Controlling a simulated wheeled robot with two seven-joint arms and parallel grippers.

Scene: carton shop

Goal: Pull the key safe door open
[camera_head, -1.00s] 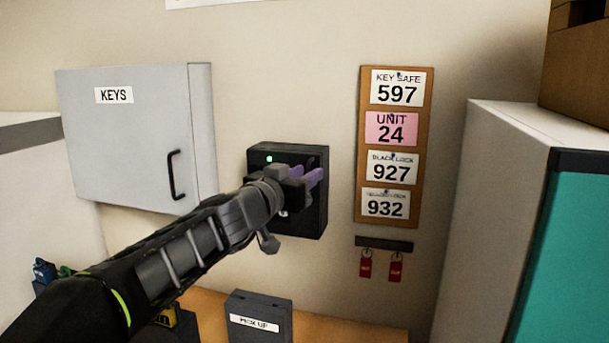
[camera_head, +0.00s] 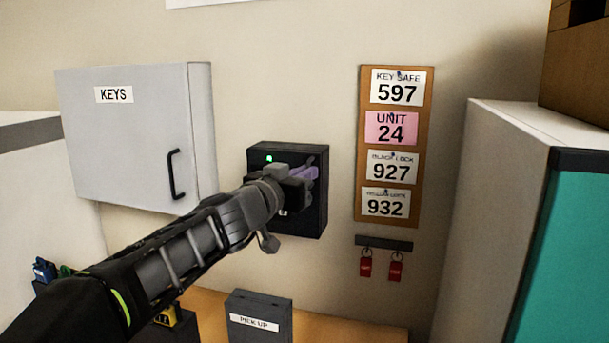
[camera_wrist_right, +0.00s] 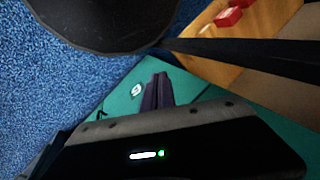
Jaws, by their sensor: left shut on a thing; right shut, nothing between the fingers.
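The key safe (camera_head: 312,217) is a small black box on the wall with a lit green light at its upper left. Its front looks closed, though my left arm covers much of it. My left gripper (camera_head: 305,174), with purple fingers, is at the front of this box and shut on a part there, which looks like its door handle. The fingers and wrist hide most of that part. My right gripper (camera_wrist_right: 157,92) shows only in the right wrist view, its purple fingers together and empty, away from the safe.
A grey KEYS cabinet (camera_head: 130,140) with a black handle hangs left of the safe. A board (camera_head: 361,145) with number cards hangs to the right, above two red tags (camera_head: 380,266). A dark PICK UP box (camera_head: 260,303) stands below. A teal-fronted cabinet (camera_head: 565,250) stands at right.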

